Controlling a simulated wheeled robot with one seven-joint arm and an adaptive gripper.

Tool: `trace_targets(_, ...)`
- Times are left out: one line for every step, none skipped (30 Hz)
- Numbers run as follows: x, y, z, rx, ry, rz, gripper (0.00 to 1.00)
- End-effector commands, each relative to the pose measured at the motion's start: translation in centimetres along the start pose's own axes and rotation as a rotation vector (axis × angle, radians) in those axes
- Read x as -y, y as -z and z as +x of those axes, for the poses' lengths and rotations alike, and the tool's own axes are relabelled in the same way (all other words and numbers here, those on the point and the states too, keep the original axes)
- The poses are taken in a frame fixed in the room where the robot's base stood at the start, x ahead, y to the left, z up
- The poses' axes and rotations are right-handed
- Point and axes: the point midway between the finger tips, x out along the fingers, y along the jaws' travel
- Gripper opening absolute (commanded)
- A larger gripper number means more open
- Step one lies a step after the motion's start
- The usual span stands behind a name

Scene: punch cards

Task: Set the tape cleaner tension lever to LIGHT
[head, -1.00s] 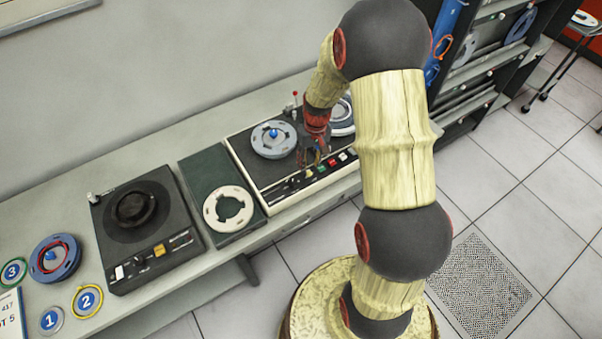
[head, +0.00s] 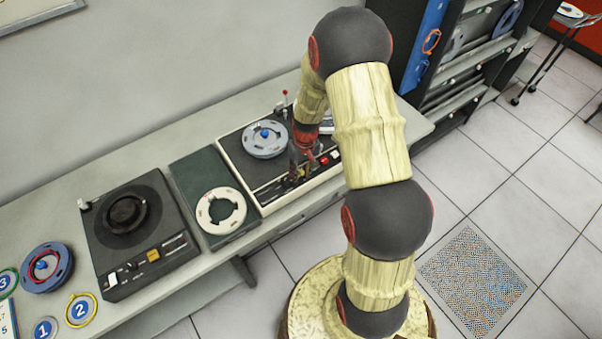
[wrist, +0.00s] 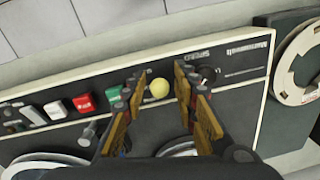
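The tape cleaner (head: 258,182) is a dark-topped, cream-edged machine on the bench, with a blue-grey reel on its left side. Its front panel also shows in the wrist view (wrist: 235,68). A pale yellow ball knob (wrist: 160,88) stands on that panel and looks like a lever's end; no LIGHT mark is readable. My gripper (head: 301,178) is over the machine's front panel. In the wrist view my gripper (wrist: 158,76) is open, with one finger on each side of the ball knob and gaps visible. The knob's stem and slot are hidden.
Beside the knob are a black dial (wrist: 208,75), a green button (wrist: 113,95), a red button (wrist: 84,102) and white buttons. A red-tipped stick (head: 285,95) stands at the machine's back. A green plate with a cream ring (head: 221,211) lies to its left.

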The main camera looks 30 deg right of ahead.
Motion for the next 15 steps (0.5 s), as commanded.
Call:
trace_targets(0.00,-0.01,-0.01,0.000,0.000,0.000,0.24)
trace_targets(0.00,-0.01,-0.01,0.000,0.000,0.000,0.23)
trace_targets(0.00,-0.01,-0.01,0.000,0.000,0.000,0.20)
trace_targets(0.00,-0.01,-0.01,0.000,0.000,0.000,0.19)
trace_targets(0.00,-0.02,-0.01,0.000,0.000,0.000,0.17)
trace_targets(0.00,-0.02,-0.01,0.000,0.000,0.000,0.15)
trace_targets(0.00,-0.02,-0.01,0.000,0.000,0.000,0.13)
trace_targets(0.00,-0.02,-0.01,0.000,0.000,0.000,0.11)
trace_targets(0.00,-0.02,-0.01,0.000,0.000,0.000,0.09)
trace_targets(0.00,-0.02,-0.01,0.000,0.000,0.000,0.07)
trace_targets(0.00,-0.02,-0.02,0.000,0.000,0.000,0.06)
trace_targets(0.00,-0.02,-0.02,0.000,0.000,0.000,0.03)
trace_targets(0.00,-0.02,-0.02,0.000,0.000,0.000,0.02)
trace_targets(0.00,-0.02,-0.02,0.000,0.000,0.000,0.00)
trace_targets(0.00,-0.02,-0.02,0.000,0.000,0.000,0.00)
